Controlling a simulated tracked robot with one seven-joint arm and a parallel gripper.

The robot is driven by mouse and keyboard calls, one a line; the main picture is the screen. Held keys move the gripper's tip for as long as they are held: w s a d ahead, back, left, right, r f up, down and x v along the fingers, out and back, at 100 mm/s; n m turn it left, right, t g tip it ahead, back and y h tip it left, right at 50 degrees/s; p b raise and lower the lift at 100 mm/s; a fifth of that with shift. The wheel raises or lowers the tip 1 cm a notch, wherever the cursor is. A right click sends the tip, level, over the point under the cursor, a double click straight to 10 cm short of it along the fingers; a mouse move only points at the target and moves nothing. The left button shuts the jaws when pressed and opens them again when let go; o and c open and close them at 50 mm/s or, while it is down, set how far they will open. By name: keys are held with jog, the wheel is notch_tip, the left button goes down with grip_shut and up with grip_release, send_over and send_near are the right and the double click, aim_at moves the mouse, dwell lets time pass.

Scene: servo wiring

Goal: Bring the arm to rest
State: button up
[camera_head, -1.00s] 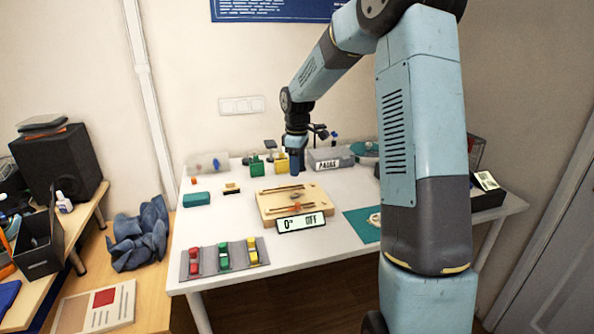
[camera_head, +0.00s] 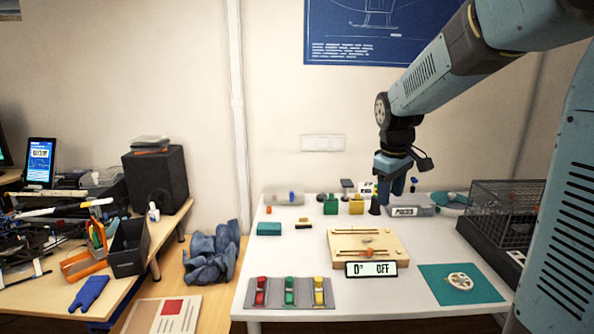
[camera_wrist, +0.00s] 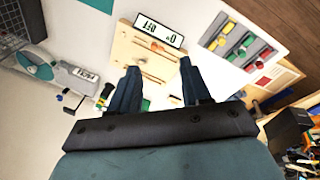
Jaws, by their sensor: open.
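My gripper (camera_head: 396,185) hangs at the back right of the white table in the head view, above the table surface. In the wrist view my gripper (camera_wrist: 156,78) has its two dark fingers spread apart with nothing between them. A wooden board (camera_head: 374,240) with a small orange part on it lies in the middle of the table, in front of my gripper. The board also shows beyond the fingertips in the wrist view (camera_wrist: 128,50).
A grey tray (camera_head: 274,293) with red, green and yellow pieces lies at front left. A teal mat (camera_head: 485,287) with a pale wheel lies at front right. Green (camera_head: 331,207) and yellow (camera_head: 356,207) blocks stand at the back. A wire cage (camera_head: 507,207) stands at the right.

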jog(key=s+r+m+t, duration=0.1)
jog(key=s+r+m, duration=0.1)
jog(key=s, duration=1)
jog(key=s+r+m+t+y, duration=0.1)
jog(key=s+m, duration=0.4)
jog(key=s, duration=0.7)
jog(key=shift+d+r+t, duration=0.15)
jog(key=shift+r+t, duration=0.55)
jog(key=shift+t, duration=0.1)
